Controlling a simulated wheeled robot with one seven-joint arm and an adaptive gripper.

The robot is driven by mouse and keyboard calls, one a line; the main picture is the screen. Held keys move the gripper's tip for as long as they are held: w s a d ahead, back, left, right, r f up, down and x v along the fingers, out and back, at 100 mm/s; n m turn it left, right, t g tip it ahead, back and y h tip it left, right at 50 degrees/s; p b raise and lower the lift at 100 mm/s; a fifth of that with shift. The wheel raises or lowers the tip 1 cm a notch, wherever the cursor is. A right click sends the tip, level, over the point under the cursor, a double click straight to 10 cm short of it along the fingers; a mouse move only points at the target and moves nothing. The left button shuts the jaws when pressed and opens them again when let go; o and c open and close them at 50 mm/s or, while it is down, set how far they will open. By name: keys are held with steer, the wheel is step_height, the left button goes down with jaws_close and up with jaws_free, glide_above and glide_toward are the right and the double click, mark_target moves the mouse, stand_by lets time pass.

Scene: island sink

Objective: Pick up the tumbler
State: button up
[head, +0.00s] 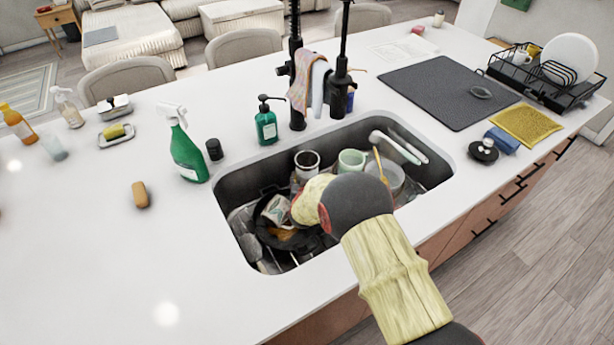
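My arm reaches over the sink (232,192) from the lower right. Its end links cover part of the sink, and my gripper's fingers are hidden, so I cannot see what they hold or touch. I cannot tell for certain which vessel is the tumbler. In the sink are a pale cup with a dark inside (307,163), a light green mug (351,160) and a patterned cup (277,211) tilted in a dark pan (262,232). A pale translucent cup (54,148) stands on the counter at the far left.
A green spray bottle (187,152), a teal soap dispenser (266,124) and a tall black faucet (297,70) stand along the sink's back edge. A dark mat (447,92) and black dish rack (575,97) lie right. The front-left counter is mostly clear.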

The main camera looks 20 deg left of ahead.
steer(key=shift+c, duration=1.4)
steer(key=shift+r, duration=0.2)
